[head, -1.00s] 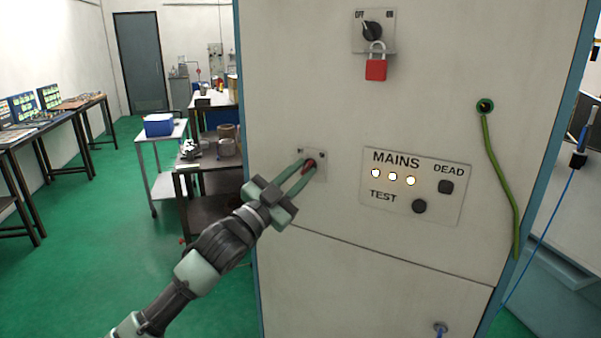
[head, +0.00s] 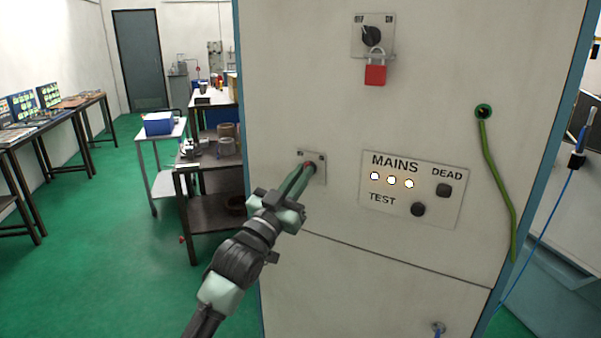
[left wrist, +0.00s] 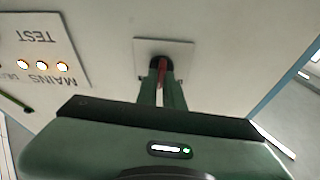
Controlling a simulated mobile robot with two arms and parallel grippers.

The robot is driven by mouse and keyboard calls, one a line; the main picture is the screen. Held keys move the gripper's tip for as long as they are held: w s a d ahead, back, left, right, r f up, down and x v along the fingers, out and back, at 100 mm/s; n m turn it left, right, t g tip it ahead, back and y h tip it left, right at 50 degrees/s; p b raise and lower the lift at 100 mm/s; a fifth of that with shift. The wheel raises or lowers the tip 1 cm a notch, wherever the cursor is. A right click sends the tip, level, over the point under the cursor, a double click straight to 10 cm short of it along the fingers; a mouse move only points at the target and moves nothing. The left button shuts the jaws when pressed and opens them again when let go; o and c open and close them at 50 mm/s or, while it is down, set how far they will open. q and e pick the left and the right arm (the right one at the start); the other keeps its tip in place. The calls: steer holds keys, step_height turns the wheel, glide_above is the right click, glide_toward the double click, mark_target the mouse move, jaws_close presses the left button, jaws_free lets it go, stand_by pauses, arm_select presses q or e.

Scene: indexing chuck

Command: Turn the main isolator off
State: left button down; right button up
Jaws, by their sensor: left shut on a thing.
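A small grey plate (head: 320,170) on the cabinet front carries a red handle (head: 309,166). My left gripper (head: 307,171) is shut on this handle, with a finger on each side. The left wrist view shows the red handle (left wrist: 162,70) between the green fingers, in front of a dark round boss. The fingers hide much of the handle, and I cannot read any marks on its plate. Higher up, a black rotary switch (head: 371,36) sits on a plate marked OFF and ON, with a red padlock (head: 376,75) hanging from it. My right gripper is not in view.
A MAINS panel (head: 455,205) with three lit lamps, a TEST button (head: 418,209) and a DEAD indicator (head: 444,190) is right of the handle. A green cable (head: 492,170) hangs farther right. A dark trolley (head: 210,215) stands left of the cabinet (head: 400,115).

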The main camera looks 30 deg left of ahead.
arm_select(q)
steer(key=shift+d+n+g+y+p, duration=0.1)
steer(key=shift+n+g+y+p, duration=0.15)
steer(key=shift+n+y+p, duration=1.05)
steer(key=shift+n+g+y+p, duration=0.2)
steer(key=shift+n+y+p, duration=0.2)
steer(key=shift+n, duration=1.75)
steer(key=shift+d+n+g+y+p, duration=0.1)
steer(key=shift+n+g+y+p, duration=0.15)
steer(key=shift+n+y+p, duration=1.05)
steer(key=shift+n+b, duration=0.45)
steer(key=shift+n, duration=0.2)
steer(key=c, duration=1.5)
jaws_free()
steer(key=shift+c, duration=0.2)
steer(key=shift+h, duration=0.4)
